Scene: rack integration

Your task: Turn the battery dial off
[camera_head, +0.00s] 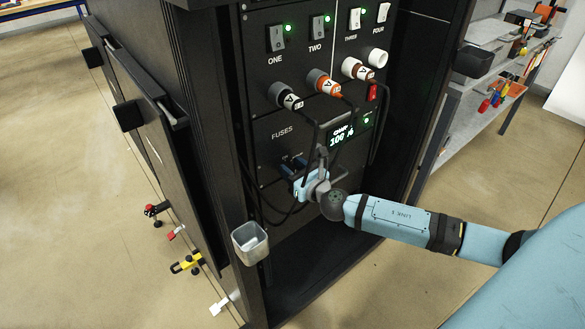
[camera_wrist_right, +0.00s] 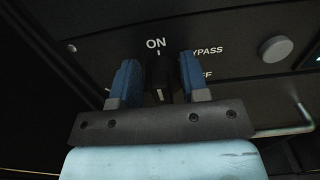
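The battery dial (camera_wrist_right: 159,73) is a small black knob on the dark panel. Its white mark points up to the label ON, with BYPASS and a partly hidden OFF to its right. My right gripper (camera_wrist_right: 156,76) has its two blue fingers on either side of the dial, with a gap to each, so it is open around the dial. In the head view the right gripper (camera_head: 293,165) is at the lower panel below FUSES and hides the dial. My left gripper is not in view.
A charge display (camera_head: 342,136) reading 100 sits above the right gripper. Cables hang from several plugs (camera_head: 325,84) over the panel near the gripper. A grey metal cup (camera_head: 250,243) is on the rack's front left edge. A round grey button (camera_wrist_right: 276,50) is right of the dial.

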